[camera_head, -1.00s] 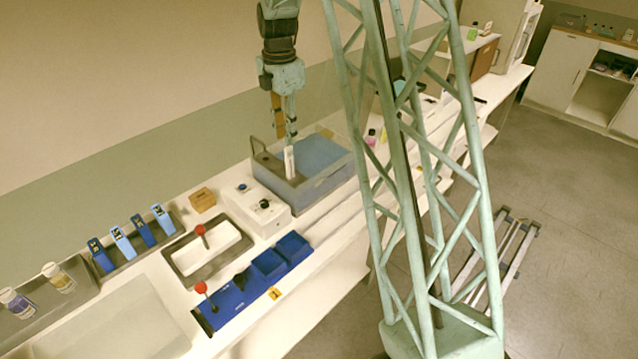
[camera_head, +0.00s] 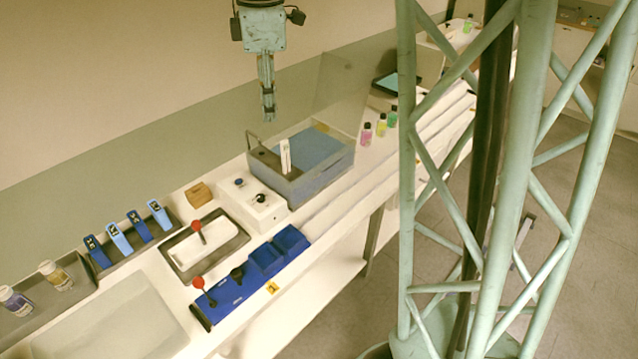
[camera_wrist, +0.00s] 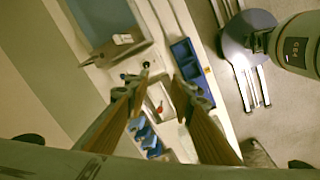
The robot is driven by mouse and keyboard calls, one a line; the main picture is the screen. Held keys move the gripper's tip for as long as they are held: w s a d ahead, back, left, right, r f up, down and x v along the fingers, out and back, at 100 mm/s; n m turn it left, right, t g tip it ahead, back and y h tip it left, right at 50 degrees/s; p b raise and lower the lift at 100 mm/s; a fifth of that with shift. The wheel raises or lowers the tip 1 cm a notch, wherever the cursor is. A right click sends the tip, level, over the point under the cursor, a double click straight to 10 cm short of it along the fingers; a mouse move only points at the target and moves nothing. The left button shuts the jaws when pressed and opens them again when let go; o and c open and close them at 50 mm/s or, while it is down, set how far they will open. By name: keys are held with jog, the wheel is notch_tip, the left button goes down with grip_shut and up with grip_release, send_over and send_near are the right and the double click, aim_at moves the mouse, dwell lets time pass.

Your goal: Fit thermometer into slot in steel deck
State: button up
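The thermometer, a slim white stick (camera_head: 285,157), stands nearly upright in the grey steel deck (camera_head: 265,158) at the left of the blue-topped bath (camera_head: 315,150). How deep it sits in the slot is hidden. In the wrist view a small pale block on the bath (camera_wrist: 122,38) looks like its top end. My gripper (camera_head: 268,116) hangs above and a little left of the thermometer, apart from it. The wrist view shows the two fingers (camera_wrist: 164,82) spread apart with nothing between them.
A white box with knobs (camera_head: 254,205) stands left of the bath. A blue tray (camera_head: 265,260), a grey-rimmed basin (camera_head: 238,240) and a rack with several blue devices (camera_head: 142,230) lie further left. Small coloured bottles (camera_head: 380,124) stand right of the bath. A thin bent handle rises at the deck's back.

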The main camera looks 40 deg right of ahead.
jog(key=s+a+r+m+t, duration=0.1)
jog(key=s+a+r+m, duration=0.2)
jog(key=s, duration=0.6)
jog(key=s+a+r+m, duration=0.3)
jog(key=s+r, duration=0.1)
jog(key=s, duration=0.5)
jog(key=s+a+r+m+t, duration=0.1)
jog(key=s+a+r+m, duration=0.25)
jog(key=s, duration=0.55)
jog(key=shift+s+a+f+m, duration=1.1)
jog(key=shift+s+f+m, duration=0.7)
jog(key=shift+s, duration=3.1)
notch_tip(320, 180, down, 8)
jog(key=b, duration=0.9)
jog(key=shift+t, duration=0.3)
jog(key=shift+r, duration=0.1)
